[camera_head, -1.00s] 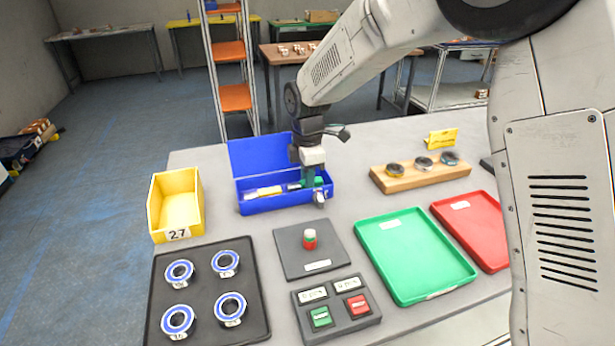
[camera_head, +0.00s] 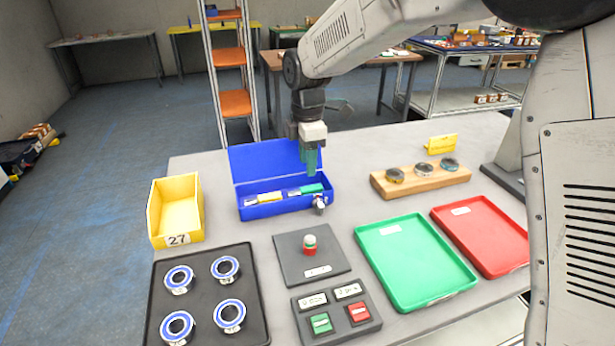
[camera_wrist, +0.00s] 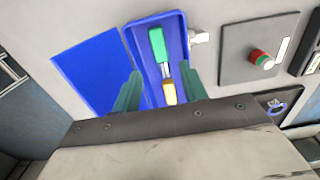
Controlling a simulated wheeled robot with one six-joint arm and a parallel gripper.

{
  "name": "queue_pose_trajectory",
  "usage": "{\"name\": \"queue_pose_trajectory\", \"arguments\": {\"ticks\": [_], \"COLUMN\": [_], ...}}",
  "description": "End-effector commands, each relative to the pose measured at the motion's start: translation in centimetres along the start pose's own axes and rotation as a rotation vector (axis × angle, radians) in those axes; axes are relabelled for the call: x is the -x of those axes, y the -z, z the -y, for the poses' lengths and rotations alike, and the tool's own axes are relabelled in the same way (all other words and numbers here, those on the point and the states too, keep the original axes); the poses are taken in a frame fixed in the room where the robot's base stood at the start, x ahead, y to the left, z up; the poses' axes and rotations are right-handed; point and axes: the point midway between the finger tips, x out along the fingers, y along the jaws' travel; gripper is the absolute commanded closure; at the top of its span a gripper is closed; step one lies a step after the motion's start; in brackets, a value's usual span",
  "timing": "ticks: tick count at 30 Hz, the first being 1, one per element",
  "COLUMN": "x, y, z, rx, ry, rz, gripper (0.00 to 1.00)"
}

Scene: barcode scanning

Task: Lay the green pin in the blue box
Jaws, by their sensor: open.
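The green pin (camera_head: 313,188) lies in the blue box (camera_head: 262,211), at its right end, with its silver shaft pointing left. In the wrist view the green pin (camera_wrist: 157,45) lies flat along the box floor, in line with a yellow-handled pin (camera_wrist: 170,93). The yellow pin (camera_head: 270,197) also shows in the head view, to the left of the green one. The box lid stands open at the back. My gripper (camera_head: 312,172) is open and empty above the right part of the box.
A yellow bin (camera_head: 178,208) stands left of the box. In front are a black tray (camera_head: 205,285) of ring bearings and a grey pad (camera_head: 290,262) with a red-and-green button. Green (camera_head: 420,262) and red (camera_head: 485,235) trays and a wooden holder (camera_head: 420,180) are to the right.

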Motion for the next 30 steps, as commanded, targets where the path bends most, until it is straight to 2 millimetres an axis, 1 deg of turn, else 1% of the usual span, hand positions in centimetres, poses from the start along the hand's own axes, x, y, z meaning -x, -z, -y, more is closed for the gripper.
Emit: {"name": "queue_pose_trajectory", "arguments": {"ticks": [1, 3, 7, 11, 17, 20, 23, 25, 26, 27, 29, 30], "x": [1.1, 2.4, 4.0, 4.8, 4.9, 5.5, 7.0, 8.6, 9.3, 10.2, 11.4, 11.9], "y": [0.0, 0.0, 0.0, 0.0, 0.0, -0.5, -2.3, -4.2, -5.1, -6.3, -8.1, -9.1], "z": [-0.1, 0.0, -0.1, 0.0, 0.0, 0.5, 2.5, 5.0, 6.3, 8.2, 11.2, 13.3], "rx": [0.000, 0.000, 0.000, 0.000, 0.000, -0.026, -0.125, -0.244, -0.304, -0.390, -0.525, -0.615], "ry": [-0.003, -0.002, -0.001, 0.001, 0.002, -0.003, -0.011, -0.020, -0.024, -0.030, -0.038, -0.042], "rz": [0.000, 0.000, 0.000, 0.000, 0.000, 0.000, -0.002, -0.004, -0.005, -0.007, -0.011, -0.013], "gripper": [0.57, 0.57, 0.57, 0.57, 0.57, 0.57, 0.57, 0.57, 0.57, 0.57, 0.57, 0.57]}}
